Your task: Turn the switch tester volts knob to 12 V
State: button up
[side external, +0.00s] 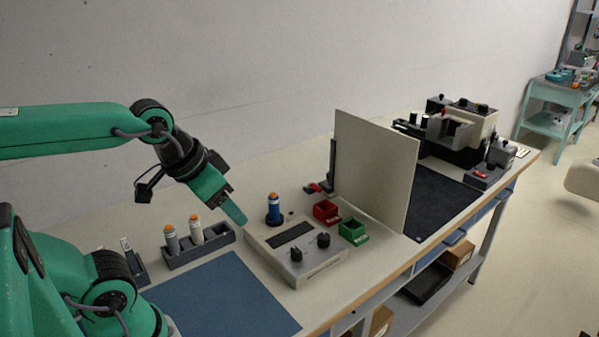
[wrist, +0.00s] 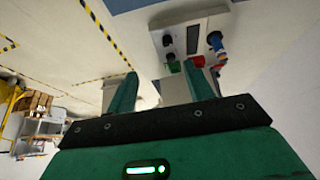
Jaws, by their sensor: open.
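The switch tester (side external: 270,255) is a pale box with a dark strip and two black knobs on top. One knob (side external: 296,255) is near its front left and the other knob (side external: 323,240) near its front right; I cannot read labels or tell which is volts. A blue cylinder with an orange cap (side external: 273,210) stands upright at its back. My gripper (side external: 238,216) is above the tester's back left corner, apart from the knobs. In the wrist view my gripper (wrist: 162,82) is open and empty, with the tester (wrist: 183,18) beyond the fingers.
A red bin (side external: 326,211) and a green bin (side external: 353,231) sit right of the tester, before an upright pale panel (side external: 375,170). A grey rack (side external: 200,250) holding two orange-capped cylinders is at left. A blue mat (side external: 220,295) lies clear in front.

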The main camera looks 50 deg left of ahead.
jog(key=m+g, duration=0.2)
jog(key=g, duration=0.4)
send_over(324, 236)
jog(key=shift+f, duration=6.3)
jog(key=shift+f, duration=3.9)
jog(key=c, duration=1)
